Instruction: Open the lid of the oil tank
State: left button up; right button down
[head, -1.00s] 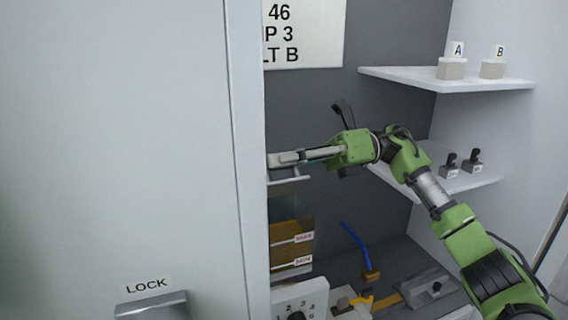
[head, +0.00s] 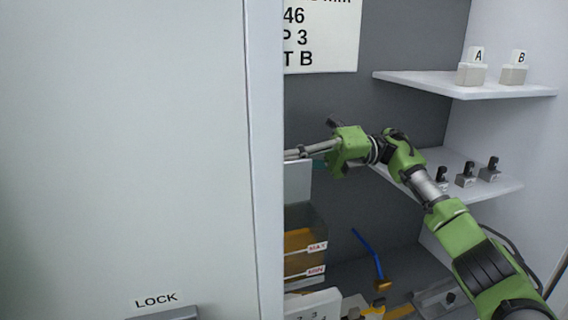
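The oil tank (head: 304,262) stands behind the edge of the white panel, with amber oil inside and MAX and MIN labels on its front. Its left part is hidden by that panel. A pale flat plate, seemingly the lid (head: 298,183), stands roughly upright above the tank, and the tank's top looks open. My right gripper (head: 292,154) reaches left just above the plate's top edge. Its fingertips are partly hidden by the panel, so I cannot tell whether they touch the lid or are open. My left gripper is out of view.
A large white panel (head: 130,150) with a LOCK label fills the left. Shelves (head: 465,88) at right hold blocks marked A and B, with small switch-like parts below. A blue rod (head: 368,254) and a numbered dial box (head: 313,304) are low in the bay.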

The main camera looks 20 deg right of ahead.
jog(key=shift+w+f, duration=0.15)
jog(key=shift+f, duration=0.1)
dwell(0.3)
jog(key=c, duration=2.2)
grip_release()
jog(key=shift+o, duration=0.2)
jog(key=shift+r, duration=0.1)
notch_tip(320, 180, up, 10)
jog(key=shift+f, duration=0.1)
